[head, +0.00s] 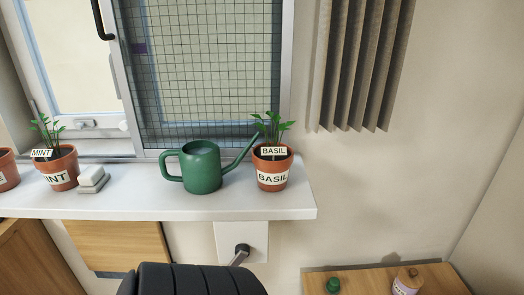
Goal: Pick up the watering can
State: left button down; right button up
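The green watering can (201,168) stands upright on the white window sill (120,204). Its loop handle points left and its spout rises to the right, close to the basil pot (272,170). The spout's tip is by the basil leaves; I cannot tell whether they touch. Neither of my grippers is in view.
Left on the sill are a mint pot (58,170), a small grey-white block (92,180) and another pot (6,170), cut off by the frame. A black ribbed shape (190,280) rises below the sill. A low wooden surface (445,282) is at lower right.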

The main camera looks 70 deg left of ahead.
aim_at(201, 165)
jog(key=u, duration=0.5)
jog(key=k+u, duration=0.1)
jog(key=u, duration=0.9)
jog(key=k+j+u, duration=0.1)
jog(key=u, duration=0.4)
jog(key=j+u, duration=0.1)
jog(key=u, duration=0.4)
jog(key=z, duration=1.3)
jog(key=u, duration=1.3)
